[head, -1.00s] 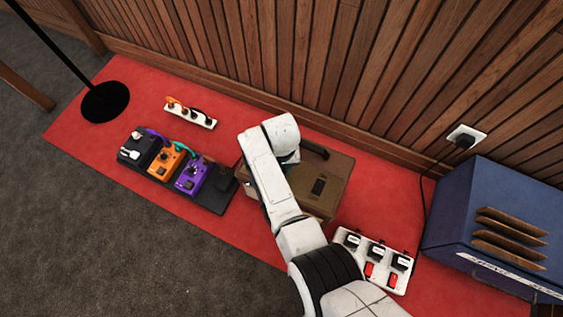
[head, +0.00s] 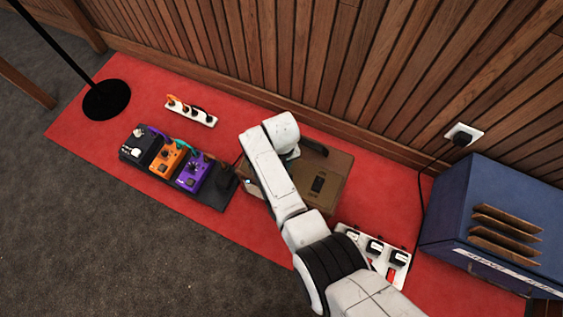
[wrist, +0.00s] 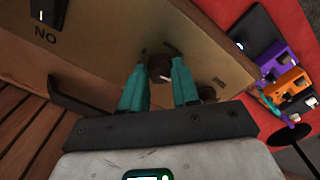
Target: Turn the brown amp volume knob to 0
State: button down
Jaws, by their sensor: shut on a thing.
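The brown amp (head: 335,182) stands on the red mat, partly hidden by my arm in the head view. In the wrist view its brown panel (wrist: 110,50) fills the upper middle. A dark round knob (wrist: 160,68) with a pale pointer mark sits on the panel. My gripper (wrist: 161,75) has its two teal fingers on either side of this knob and is shut on it. A second dark knob (wrist: 207,92) is beside the right finger, partly covered. Labels and the scale around the knob are not readable.
A black pedalboard (head: 212,198) with several pedals lies left of the amp. A small white power strip (head: 192,112) is behind it. A switched white strip (head: 375,250) and a blue amp (head: 460,215) are to the right. A wood-panelled wall stands close behind.

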jog(key=c, duration=0.8)
grip_release()
jog(key=shift+c, duration=0.2)
notch_tip(320, 180, up, 11)
jog(key=p, duration=0.6)
jog(key=shift+f, duration=0.15)
